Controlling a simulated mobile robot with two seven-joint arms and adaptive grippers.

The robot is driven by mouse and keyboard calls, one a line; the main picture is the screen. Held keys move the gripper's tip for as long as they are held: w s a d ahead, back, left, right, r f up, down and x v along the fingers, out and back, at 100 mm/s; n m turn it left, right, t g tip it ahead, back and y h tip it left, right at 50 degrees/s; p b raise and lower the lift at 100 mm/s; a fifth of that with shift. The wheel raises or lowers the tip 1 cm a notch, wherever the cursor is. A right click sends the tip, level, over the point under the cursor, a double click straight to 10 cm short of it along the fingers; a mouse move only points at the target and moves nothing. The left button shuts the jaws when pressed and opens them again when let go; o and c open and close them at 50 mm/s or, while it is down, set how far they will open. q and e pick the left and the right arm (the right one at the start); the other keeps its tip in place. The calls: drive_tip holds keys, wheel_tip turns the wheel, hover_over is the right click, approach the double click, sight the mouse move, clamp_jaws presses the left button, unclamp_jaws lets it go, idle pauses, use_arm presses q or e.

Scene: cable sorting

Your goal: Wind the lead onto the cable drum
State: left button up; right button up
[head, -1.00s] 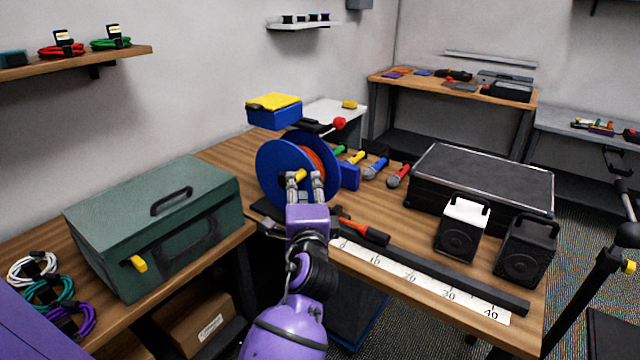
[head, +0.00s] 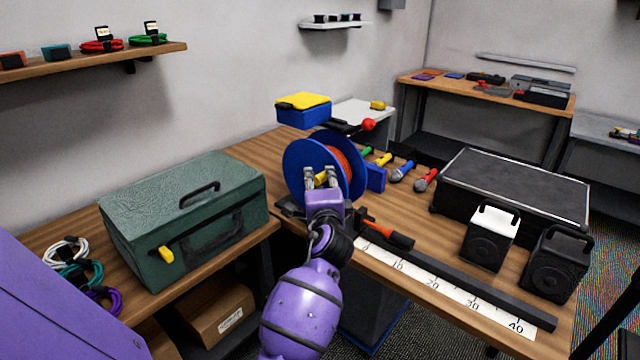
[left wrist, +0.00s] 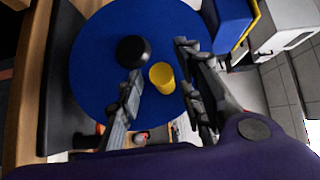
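The blue cable drum (head: 298,163) stands upright on the wooden bench, with orange-red lead (head: 343,160) wound between its flanges. A yellow crank knob (head: 320,180) sticks out from its near face; the knob also shows in the left wrist view (left wrist: 162,76), beside a black hub (left wrist: 133,52). My left gripper (head: 321,176) is at the near face of the drum. In the left wrist view its two fingers (left wrist: 160,98) stand apart on either side of the knob, with visible gaps. The lead's free end cannot be made out. My right gripper is not in view.
A green case (head: 185,215) stands left of the drum. A yellow-lidded blue box (head: 303,112) is behind the drum.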

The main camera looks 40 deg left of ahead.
use_arm(q)
drive_tip(key=shift+c, duration=0.3)
clamp_jaws()
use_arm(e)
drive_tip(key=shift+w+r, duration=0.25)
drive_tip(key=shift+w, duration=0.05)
use_arm(q)
drive_tip(key=shift+f, duration=0.15)
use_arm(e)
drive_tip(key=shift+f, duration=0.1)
